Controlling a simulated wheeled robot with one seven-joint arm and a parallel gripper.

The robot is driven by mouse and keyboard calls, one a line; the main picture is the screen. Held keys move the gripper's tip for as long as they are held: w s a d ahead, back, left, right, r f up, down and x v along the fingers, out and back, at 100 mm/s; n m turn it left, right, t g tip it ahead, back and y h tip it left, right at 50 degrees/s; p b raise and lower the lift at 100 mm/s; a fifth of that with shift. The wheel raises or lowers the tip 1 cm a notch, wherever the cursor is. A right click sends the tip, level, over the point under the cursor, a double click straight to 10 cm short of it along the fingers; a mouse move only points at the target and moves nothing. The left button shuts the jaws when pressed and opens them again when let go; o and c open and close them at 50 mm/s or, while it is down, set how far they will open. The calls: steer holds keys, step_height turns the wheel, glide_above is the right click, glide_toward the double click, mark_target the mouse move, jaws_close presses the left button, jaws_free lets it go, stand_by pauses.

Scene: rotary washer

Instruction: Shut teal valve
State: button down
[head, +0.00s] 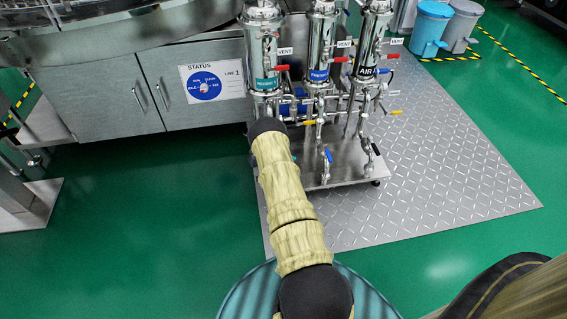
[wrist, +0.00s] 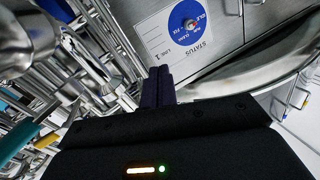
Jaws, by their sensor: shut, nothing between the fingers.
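The teal valve handle (wrist: 14,140) shows at the left edge of the wrist view, cut off by the frame, to the left of my gripper. In the head view my arm covers most of that valve's place, and only a small teal bit (head: 293,157) shows beside the arm. My gripper (wrist: 158,75) is shut and empty, its dark fingers together in the upper middle of the wrist view. It points towards the cabinet front with the status sign and is apart from the teal handle. The head view does not show the gripper.
Steel filter housings (head: 318,50) stand on a steel stand, with red handles (head: 282,68), yellow handles, a blue handle (head: 328,155) and a black one (head: 376,149). Pipes crowd the wrist view's left. A steel cabinet (head: 120,95) with a status sign (head: 212,82) stands left. Green floor is free in front.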

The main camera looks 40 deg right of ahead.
steer(key=s+a+f+m+g+h, duration=0.1)
steer(key=s+a+m+g+h, duration=0.1)
steer(key=s, duration=0.4)
steer(key=s+a+f+m+g+h+p, duration=0.1)
steer(key=s+a+f+m+g+h, duration=0.1)
steer(key=s+h, duration=0.4)
steer(key=s+a+f+m+g+h+p, duration=0.1)
steer(key=s+a+m+g+h, duration=0.3)
steer(key=s+g, duration=0.2)
steer(key=shift+f+h, duration=0.3)
steer(key=shift+f, duration=0.1)
steer(key=shift+w, duration=0.1)
steer(key=b+x, duration=0.6)
steer(key=x, duration=0.8)
